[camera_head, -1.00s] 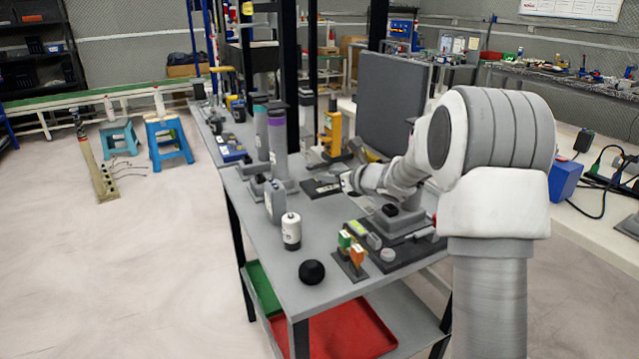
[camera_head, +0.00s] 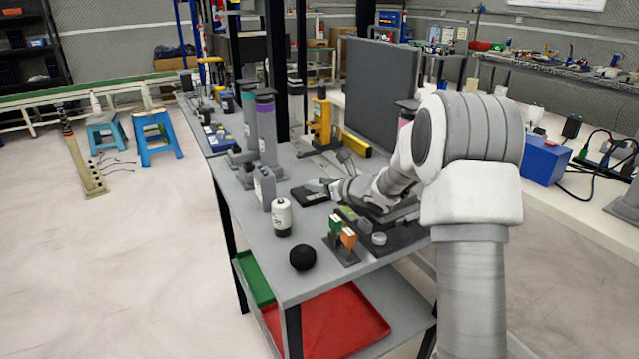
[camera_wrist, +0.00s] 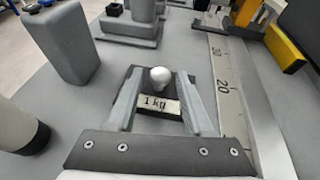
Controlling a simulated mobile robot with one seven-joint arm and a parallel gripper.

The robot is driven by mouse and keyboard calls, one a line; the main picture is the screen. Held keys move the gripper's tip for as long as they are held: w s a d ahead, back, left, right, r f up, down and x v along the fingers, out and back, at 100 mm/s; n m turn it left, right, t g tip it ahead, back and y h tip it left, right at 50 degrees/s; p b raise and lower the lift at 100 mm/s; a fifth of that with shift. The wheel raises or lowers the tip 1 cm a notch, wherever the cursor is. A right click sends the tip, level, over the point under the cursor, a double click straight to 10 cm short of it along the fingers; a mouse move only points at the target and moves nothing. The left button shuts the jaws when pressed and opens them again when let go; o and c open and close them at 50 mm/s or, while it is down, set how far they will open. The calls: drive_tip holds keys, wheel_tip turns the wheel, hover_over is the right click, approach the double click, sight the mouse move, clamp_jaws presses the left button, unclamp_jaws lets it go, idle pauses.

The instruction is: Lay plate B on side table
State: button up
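My gripper (camera_wrist: 158,84) is open in the wrist view, its two grey fingers apart. A dark weight with a silver knob (camera_wrist: 160,76) and a "1 kg" label (camera_wrist: 160,104) shows between the fingers; I cannot tell whether they touch it. In the head view my gripper (camera_head: 334,186) is low over the middle of the grey workbench (camera_head: 262,225), beside a flat black item (camera_head: 308,196). No plate marked B can be made out. I cannot tell which surface is the side table.
Blue stools (camera_head: 155,137) stand on the open floor at left. A white bench (camera_head: 560,192) runs along the right. A ruler (camera_wrist: 226,90) lies near my gripper.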

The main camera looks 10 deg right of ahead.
drive_tip(key=shift+o, duration=0.5)
drive_tip(key=p+v, duration=0.1)
drive_tip(key=v, duration=1)
drive_tip(key=shift+s+d+r+p, duration=0.1)
drive_tip(key=shift+s+r+p, duration=0.1)
drive_tip(key=shift+p, duration=0.1)
drive_tip(key=shift+s+d+r, duration=0.1)
drive_tip(key=shift+s+r, duration=0.05)
drive_tip(key=shift+r, duration=0.05)
drive_tip(key=s+d+r+m+g+h, duration=0.15)
drive_tip(key=s+r+m+h, duration=0.3)
drive_tip(key=m, duration=0.65)
drive_tip(key=s+d+r+m+t+h, duration=0.15)
drive_tip(key=s+r+m+h, duration=0.35)
drive_tip(key=m, duration=0.5)
drive_tip(key=s+a+f+m+g+y, duration=0.1)
drive_tip(key=s+a+m+g, duration=0.2)
drive_tip(key=s+m, duration=0.7)
drive_tip(key=s+a+f+m+g+y, duration=0.2)
drive_tip(key=s+a+m+g, duration=0.2)
drive_tip(key=s+m, duration=0.6)
drive_tip(key=s+a, duration=0.1)
drive_tip(key=s, duration=0.4)
drive_tip(key=shift+s+a, duration=0.2)
drive_tip(key=shift+a, duration=0.05)
